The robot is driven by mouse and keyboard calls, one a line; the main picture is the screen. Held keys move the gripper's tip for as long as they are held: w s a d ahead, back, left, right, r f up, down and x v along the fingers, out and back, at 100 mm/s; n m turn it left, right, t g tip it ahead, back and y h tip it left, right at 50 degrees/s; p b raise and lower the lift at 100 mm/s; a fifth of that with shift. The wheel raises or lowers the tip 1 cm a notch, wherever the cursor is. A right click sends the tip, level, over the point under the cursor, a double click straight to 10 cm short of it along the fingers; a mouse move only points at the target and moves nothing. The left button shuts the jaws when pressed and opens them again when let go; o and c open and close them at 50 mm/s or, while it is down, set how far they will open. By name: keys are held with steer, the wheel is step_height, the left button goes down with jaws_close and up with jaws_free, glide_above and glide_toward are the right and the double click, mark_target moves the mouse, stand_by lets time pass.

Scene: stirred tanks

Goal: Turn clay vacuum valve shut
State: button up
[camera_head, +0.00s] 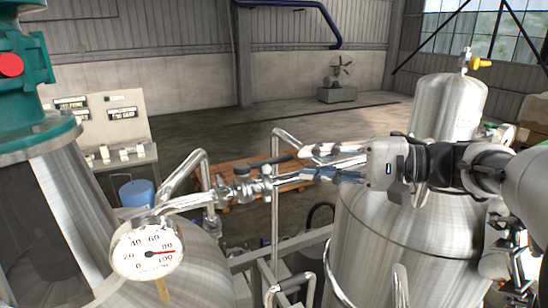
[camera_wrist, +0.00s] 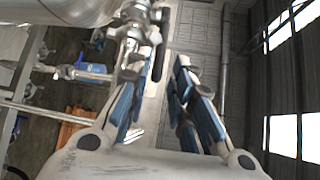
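A metal valve (camera_head: 258,186) sits on the pipe between the two tanks. A dark lever handle (camera_head: 266,162) lies roughly level above it, and a second small dark handle (camera_head: 220,184) is further left. I cannot tell which is the clay vacuum valve. My gripper (camera_head: 303,165) points left from the right side, its fingertips a little right of the lever. In the wrist view, my gripper (camera_wrist: 166,60) has its blue-padded fingers apart with nothing visibly held. The valve fittings (camera_wrist: 130,30) show beyond the left finger there; contact cannot be told.
A round pressure gauge (camera_head: 147,249) stands at lower left, its needle near 80. A steel tank (camera_head: 400,230) stands under my arm, with a yellow-handled valve (camera_head: 481,63) at its top. Open floor lies behind.

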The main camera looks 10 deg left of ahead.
mark_target(278, 161)
steer(key=a, duration=0.5)
steer(key=w+a+f+p, duration=0.1)
steer(key=a, duration=0.2)
steer(key=shift+a, duration=0.2)
steer(key=shift+c, duration=0.5)
jaws_close()
